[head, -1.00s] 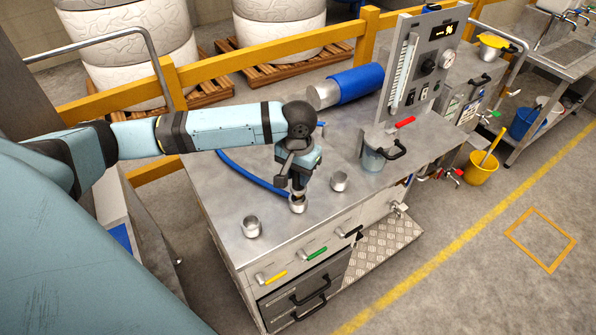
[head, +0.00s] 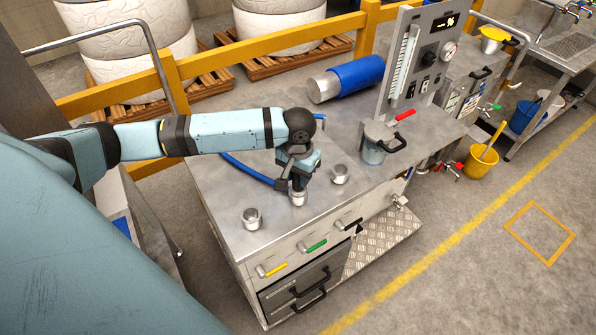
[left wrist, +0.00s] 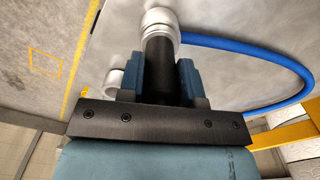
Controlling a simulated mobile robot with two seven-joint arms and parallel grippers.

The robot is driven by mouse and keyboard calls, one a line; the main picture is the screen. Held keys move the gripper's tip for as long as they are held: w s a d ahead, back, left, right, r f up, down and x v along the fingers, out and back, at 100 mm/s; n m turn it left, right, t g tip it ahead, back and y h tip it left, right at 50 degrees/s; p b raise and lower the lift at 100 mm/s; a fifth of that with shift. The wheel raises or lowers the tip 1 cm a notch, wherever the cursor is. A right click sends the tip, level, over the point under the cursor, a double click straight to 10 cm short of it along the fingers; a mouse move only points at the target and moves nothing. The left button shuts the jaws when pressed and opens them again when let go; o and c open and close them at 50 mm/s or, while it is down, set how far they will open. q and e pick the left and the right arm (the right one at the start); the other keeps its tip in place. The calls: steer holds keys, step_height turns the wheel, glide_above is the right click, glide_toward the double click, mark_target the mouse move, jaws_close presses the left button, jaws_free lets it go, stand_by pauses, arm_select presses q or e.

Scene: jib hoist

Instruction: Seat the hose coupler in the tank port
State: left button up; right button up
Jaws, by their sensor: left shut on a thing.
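My left gripper (head: 297,186) is shut on the hose coupler, a dark cylinder (left wrist: 160,70) between its blue fingers in the left wrist view. The gripper points down over the middle one of three short metal tank ports (head: 298,200) on the steel bench top. The coupler's lower end meets or enters this port; how deep it sits is hidden. A pale metal ring (left wrist: 160,20) shows at the coupler's far end. The blue hose (head: 245,171) runs from the coupler area across the bench. My right gripper is not in view.
Other ports stand at the left (head: 252,218) and right (head: 340,174) of the middle one. A clear jug (head: 374,152) with a black handle stands further right. A metal cylinder with a blue sleeve (head: 356,80) lies at the back. A gauge panel (head: 408,65) rises beside it.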

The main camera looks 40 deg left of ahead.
arm_select(q)
steer(key=o, duration=1.1)
steer(key=shift+c, duration=0.2)
step_height(320, 180, up, 14)
steer(key=shift+f, duration=0.1)
